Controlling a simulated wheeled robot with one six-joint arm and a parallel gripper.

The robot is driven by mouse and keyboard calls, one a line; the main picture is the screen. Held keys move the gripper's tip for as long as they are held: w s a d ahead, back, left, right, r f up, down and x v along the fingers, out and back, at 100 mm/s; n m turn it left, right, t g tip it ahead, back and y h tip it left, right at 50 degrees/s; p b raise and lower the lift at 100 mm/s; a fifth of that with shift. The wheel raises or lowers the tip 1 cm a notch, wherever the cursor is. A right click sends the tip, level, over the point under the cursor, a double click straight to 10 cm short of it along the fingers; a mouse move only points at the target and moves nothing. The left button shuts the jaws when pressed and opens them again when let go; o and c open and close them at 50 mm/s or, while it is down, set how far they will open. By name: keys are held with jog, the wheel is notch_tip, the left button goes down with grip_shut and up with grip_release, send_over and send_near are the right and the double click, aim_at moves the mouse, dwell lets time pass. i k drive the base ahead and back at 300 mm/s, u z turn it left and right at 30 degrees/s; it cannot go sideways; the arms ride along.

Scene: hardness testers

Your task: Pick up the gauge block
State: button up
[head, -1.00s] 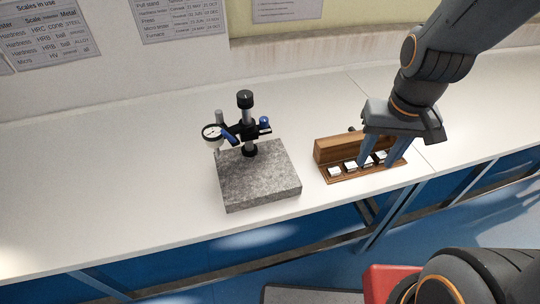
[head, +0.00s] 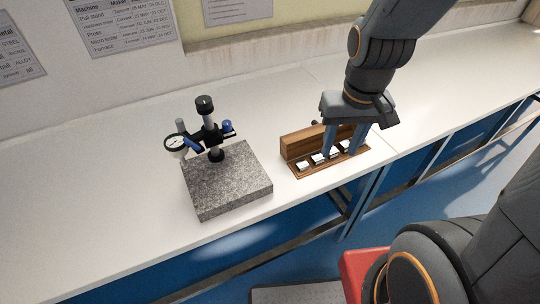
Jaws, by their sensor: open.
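Several small pale metal gauge blocks sit in a row in a wooden case; one block (head: 303,166) is at its left end and another (head: 318,157) is beside it. The case (head: 295,146) has a raised wooden back and lies on the bench. My gripper (head: 341,154) is open, pointing down over the right part of the row. Its blue-grey fingers partly hide the blocks there. I cannot tell which block lies between the fingers or whether they touch one.
A granite comparator base (head: 230,184) with a post and dial gauge (head: 176,143) stands left of the case. The white bench (head: 95,190) is clear at far left, and its front edge runs close below the case. Posters hang on the wall behind.

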aim_at(316, 158)
jog(key=z, duration=1.3)
jog(key=k, duration=0.95)
jog(key=u, duration=0.25)
